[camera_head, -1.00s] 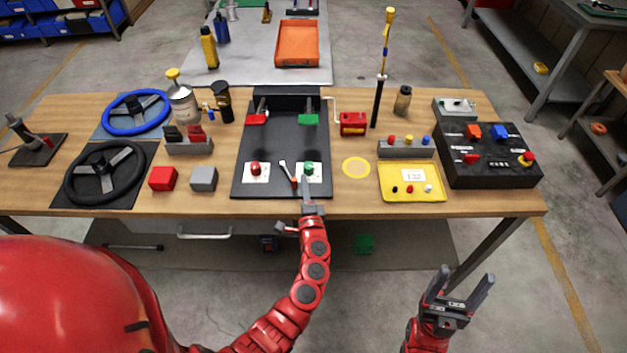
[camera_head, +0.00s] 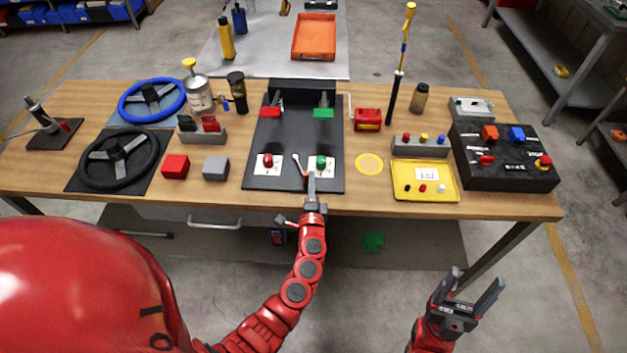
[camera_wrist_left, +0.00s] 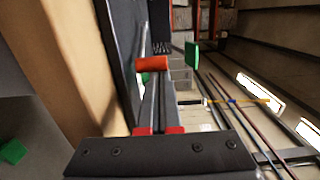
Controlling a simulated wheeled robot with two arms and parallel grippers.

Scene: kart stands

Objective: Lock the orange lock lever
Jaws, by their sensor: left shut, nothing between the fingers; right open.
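The lock lever is a thin grey arm with an orange grip (camera_head: 304,171), lying between two white plates on the black board (camera_head: 265,138). In the left wrist view the orange grip (camera_wrist_left: 152,64) shows just beyond my fingertips; I cannot tell whether they touch it. My left gripper (camera_head: 312,176) is shut and empty, pointing over the board's front edge, close to the grip's right side. It also shows in the left wrist view (camera_wrist_left: 158,105). My right gripper (camera_head: 476,279) is open and empty, low in front of the table.
A green knob (camera_head: 320,162) is close right of the left fingertips, and a red knob (camera_head: 268,160) is to the left. Red (camera_head: 270,112) and green (camera_head: 323,113) levers stand farther back.

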